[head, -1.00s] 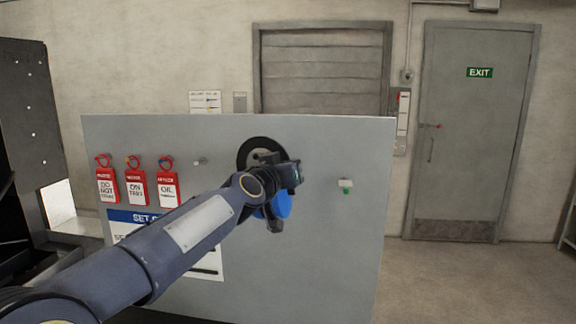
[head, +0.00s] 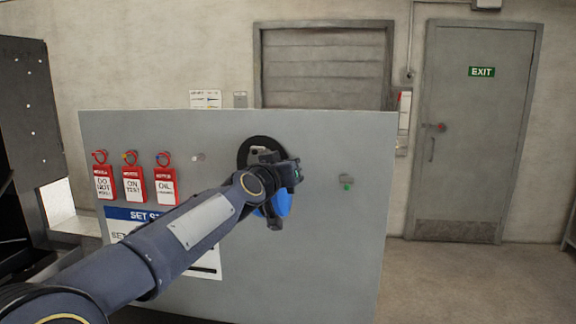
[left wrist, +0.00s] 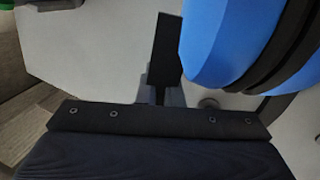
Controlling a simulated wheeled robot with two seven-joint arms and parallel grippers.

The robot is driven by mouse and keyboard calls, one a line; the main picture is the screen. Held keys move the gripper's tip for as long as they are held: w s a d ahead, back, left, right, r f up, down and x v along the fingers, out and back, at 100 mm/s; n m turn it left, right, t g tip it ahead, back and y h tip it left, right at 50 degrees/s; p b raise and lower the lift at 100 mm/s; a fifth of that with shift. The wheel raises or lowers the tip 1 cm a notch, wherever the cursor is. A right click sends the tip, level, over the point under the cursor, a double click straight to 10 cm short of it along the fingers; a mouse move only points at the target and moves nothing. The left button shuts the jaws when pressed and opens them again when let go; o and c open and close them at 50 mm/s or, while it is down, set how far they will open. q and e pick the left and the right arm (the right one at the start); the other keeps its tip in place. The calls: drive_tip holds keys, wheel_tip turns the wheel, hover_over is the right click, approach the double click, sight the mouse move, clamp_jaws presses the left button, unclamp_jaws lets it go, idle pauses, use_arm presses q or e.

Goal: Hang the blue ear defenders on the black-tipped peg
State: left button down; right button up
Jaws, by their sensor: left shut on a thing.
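My left gripper (head: 275,218) is in front of the grey panel, shut on the blue ear defenders (head: 284,202). Their blue cup shows below my wrist. A dark curved band (head: 243,150), apparently their headband, shows above it. In the left wrist view the blue cup (left wrist: 213,40) with black trim is large at the upper right, beside a dark finger (left wrist: 163,50). I cannot make out a black-tipped peg; my arm and the ear defenders cover part of the panel. A pale-tipped peg (head: 198,157) and a green-tipped peg (head: 347,184) show on either side. My right gripper is not in view.
The upright grey panel (head: 330,250) carries several things: red tags (head: 133,185) hang on pegs at its left, above a blue-headed sign (head: 125,214). Its right part is mostly bare. Behind are a shutter (head: 325,65) and an exit door (head: 470,130).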

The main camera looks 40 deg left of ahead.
use_arm(q)
drive_tip(key=shift+w+d+f, duration=0.1)
drive_tip(key=shift+f, duration=0.1)
drive_tip(key=c, duration=1.5)
unclamp_jaws()
drive_tip(key=shift+w, duration=0.15)
drive_tip(key=shift+s, duration=0.2)
drive_tip(key=b+v, duration=0.3)
drive_tip(key=v, duration=0.4)
drive_tip(key=shift+s, duration=0.35)
drive_tip(key=shift+d, duration=0.1)
